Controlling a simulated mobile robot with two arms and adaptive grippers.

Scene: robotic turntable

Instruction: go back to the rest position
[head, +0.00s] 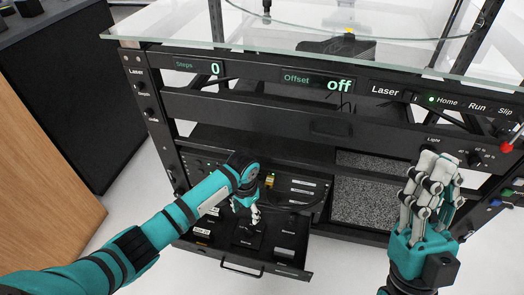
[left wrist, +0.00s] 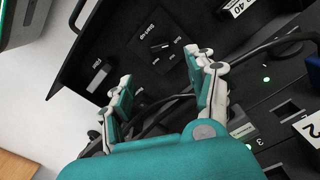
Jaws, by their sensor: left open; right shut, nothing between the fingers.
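My left gripper (head: 246,207) is low in front of the turntable rack, above its pulled-out drawer. In the left wrist view its two fingers (left wrist: 165,85) are apart, with nothing between them, over a dark panel with a knob (left wrist: 161,46) and a cable. My right gripper (head: 428,190) is raised in front of the rack's right side, below the Home and Run lamps. Its fingers are closed together with nothing visible in them.
The rack's front panel reads Steps 0 (head: 214,68) and Offset off (head: 339,85). A glass top (head: 180,25) overhangs it. The open drawer (head: 290,272) sticks out with several small items. A wooden panel (head: 40,150) stands at the left. Pale floor (head: 130,205) is free between them.

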